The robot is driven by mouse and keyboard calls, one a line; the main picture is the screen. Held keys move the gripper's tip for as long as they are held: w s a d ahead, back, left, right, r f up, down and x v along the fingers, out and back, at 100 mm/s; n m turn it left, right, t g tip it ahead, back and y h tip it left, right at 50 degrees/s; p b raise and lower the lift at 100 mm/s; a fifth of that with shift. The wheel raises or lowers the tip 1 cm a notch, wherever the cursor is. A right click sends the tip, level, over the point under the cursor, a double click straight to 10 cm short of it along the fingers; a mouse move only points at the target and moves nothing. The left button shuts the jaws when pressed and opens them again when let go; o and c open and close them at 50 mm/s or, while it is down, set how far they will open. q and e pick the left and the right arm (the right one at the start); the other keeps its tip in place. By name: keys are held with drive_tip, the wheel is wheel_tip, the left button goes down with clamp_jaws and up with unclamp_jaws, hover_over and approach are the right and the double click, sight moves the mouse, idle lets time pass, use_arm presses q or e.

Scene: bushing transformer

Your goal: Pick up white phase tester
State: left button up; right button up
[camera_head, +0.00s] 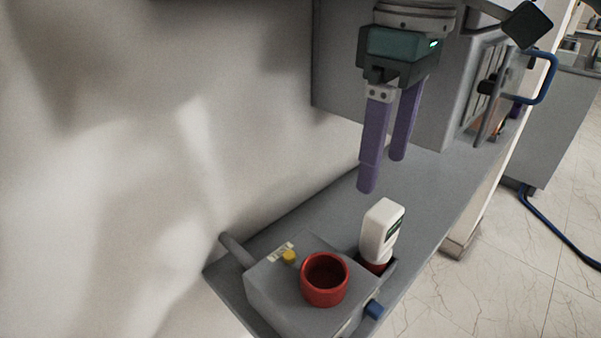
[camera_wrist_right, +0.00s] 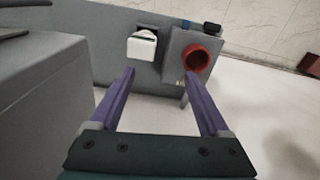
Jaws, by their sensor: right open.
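The white phase tester (camera_head: 380,229) stands nearly upright on the grey bench, its lower end at a red ring or base beside the grey box. It has a dark panel on its side. My right gripper (camera_head: 383,174) is open and empty, with two purple fingers pointing down, above and slightly left of the tester in the head view. In the right wrist view the tester (camera_wrist_right: 142,46) shows ahead of the open fingers (camera_wrist_right: 162,75), apart from them. My left gripper is not in view.
A grey box (camera_head: 271,291) with a red cup-like socket (camera_head: 325,279), a yellow knob (camera_head: 289,257) and a blue part (camera_head: 374,310) stands next to the tester. A large grey cabinet (camera_head: 335,70) stands behind. The bench (camera_head: 440,185) is clear between cabinet and tester.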

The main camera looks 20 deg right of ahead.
sight(385, 210)
drive_tip(key=d+f+b, duration=0.1)
drive_tip(key=w+d+f+b, duration=0.1)
drive_tip(key=shift+d+m+b, duration=0.3)
drive_tip(key=shift+m+b, duration=0.05)
drive_tip(key=shift+m, duration=0.05)
drive_tip(key=shift+w+d, duration=0.1)
drive_tip(key=shift+d, duration=0.15)
drive_tip(key=shift+f+b, duration=0.2)
drive_tip(key=shift+b, duration=0.1)
wheel_tip(385, 210, down, 9)
drive_tip(key=shift+w+d+f+b, duration=0.1)
drive_tip(key=shift+b, duration=0.25)
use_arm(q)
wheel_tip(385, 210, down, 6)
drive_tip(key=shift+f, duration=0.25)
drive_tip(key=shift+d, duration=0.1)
use_arm(e)
drive_tip(key=shift+c, duration=0.3)
clamp_jaws()
